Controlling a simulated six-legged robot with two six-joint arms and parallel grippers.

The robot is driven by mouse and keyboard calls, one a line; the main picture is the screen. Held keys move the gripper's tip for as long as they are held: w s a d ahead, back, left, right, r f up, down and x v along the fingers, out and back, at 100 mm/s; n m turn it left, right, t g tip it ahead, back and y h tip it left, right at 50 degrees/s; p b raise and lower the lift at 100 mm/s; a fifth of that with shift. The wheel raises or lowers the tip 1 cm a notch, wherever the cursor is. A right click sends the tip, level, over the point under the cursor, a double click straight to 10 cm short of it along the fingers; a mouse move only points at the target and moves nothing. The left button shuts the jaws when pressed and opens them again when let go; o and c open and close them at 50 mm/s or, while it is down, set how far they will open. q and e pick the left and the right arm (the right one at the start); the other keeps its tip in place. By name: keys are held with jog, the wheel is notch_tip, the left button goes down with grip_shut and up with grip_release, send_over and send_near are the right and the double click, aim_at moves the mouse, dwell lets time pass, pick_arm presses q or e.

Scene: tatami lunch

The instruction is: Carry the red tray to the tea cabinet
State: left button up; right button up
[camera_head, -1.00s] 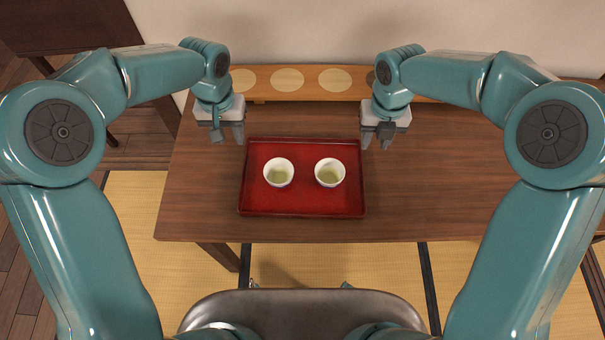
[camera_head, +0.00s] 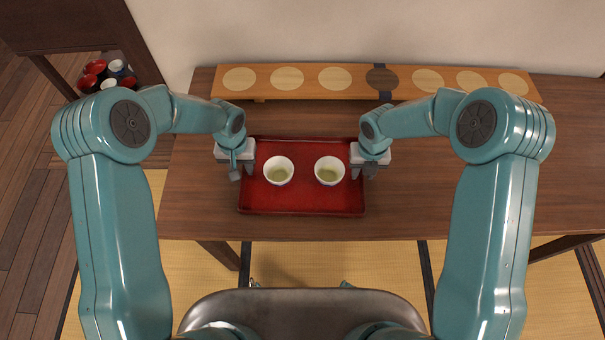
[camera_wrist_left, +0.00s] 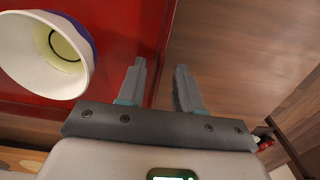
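The red tray (camera_head: 300,206) lies flat on the wooden table, with two white cups of green tea, the left cup (camera_head: 278,171) and the right cup (camera_head: 330,171), standing on it. My left gripper (camera_head: 242,171) is at the tray's left rim. In the left wrist view its fingers (camera_wrist_left: 160,75) are apart, one on each side of the tray's edge, with gaps showing. My right gripper (camera_head: 363,172) is at the right rim, its fingers apart around the edge. A dark wooden cabinet (camera_head: 65,25), possibly the tea cabinet, stands at the upper left.
The brown table (camera_head: 450,190) is clear right of the tray. A long wooden board (camera_head: 305,78) with pale round discs and one dark disc lies along the back, near the wall. Red bowls (camera_head: 95,67) and cups sit on a lower shelf at the cabinet.

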pick_arm(q)
grip_shut()
pick_arm(e)
grip_shut()
pick_arm(q)
jog(key=shift+r, duration=0.15)
pick_arm(e)
jog(key=shift+r, duration=0.15)
